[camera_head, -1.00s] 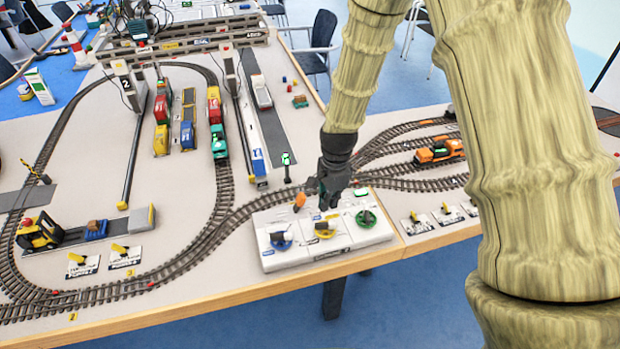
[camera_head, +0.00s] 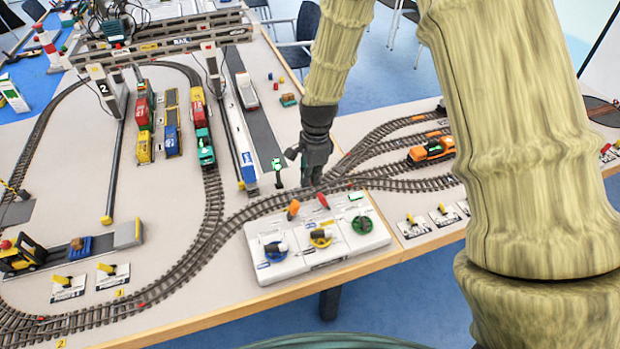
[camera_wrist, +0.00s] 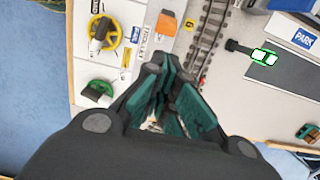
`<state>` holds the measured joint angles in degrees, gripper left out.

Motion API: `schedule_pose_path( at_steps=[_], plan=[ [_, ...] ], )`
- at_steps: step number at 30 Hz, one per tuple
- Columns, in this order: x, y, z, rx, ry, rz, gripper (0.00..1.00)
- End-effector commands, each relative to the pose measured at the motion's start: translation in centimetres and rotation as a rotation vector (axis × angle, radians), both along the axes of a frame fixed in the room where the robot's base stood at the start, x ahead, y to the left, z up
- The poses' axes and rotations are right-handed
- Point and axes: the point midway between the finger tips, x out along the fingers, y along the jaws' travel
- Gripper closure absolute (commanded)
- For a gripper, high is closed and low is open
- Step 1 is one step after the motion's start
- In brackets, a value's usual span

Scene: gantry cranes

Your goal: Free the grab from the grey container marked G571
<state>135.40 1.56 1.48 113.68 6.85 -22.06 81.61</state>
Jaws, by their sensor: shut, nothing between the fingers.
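My gripper (camera_head: 314,182) is shut and empty, just behind the white control box (camera_head: 330,262). The box carries an orange lever (camera_head: 293,209), a red lever (camera_head: 322,200), and blue (camera_head: 276,252), yellow (camera_head: 321,238) and green (camera_head: 362,224) dials. A gantry crane marked 2 (camera_head: 103,88) and another crane leg (camera_head: 213,75) stand over the tracks. I cannot make out the grab, a grey container or the marking G571.
Wagons with red, yellow and teal parts (camera_head: 204,148) stand on the track under the cranes. An orange locomotive (camera_head: 431,151) is at right. A green-lit post (camera_head: 277,172) stands near my gripper. A yellow forklift (camera_head: 22,255) is at left.

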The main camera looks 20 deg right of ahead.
Motion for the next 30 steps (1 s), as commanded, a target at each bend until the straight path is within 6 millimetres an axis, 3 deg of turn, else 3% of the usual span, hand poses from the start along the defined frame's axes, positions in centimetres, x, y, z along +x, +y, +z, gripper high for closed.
schedule_pose_path(
  at_steps=[18,30],
  plan=[
    [-0.1,0.5,-6.7,0.0,0.001,0.0,1.0],
    [-0.1,0.6,-8.3,0.0,-0.001,0.0,1.0]
  ],
)
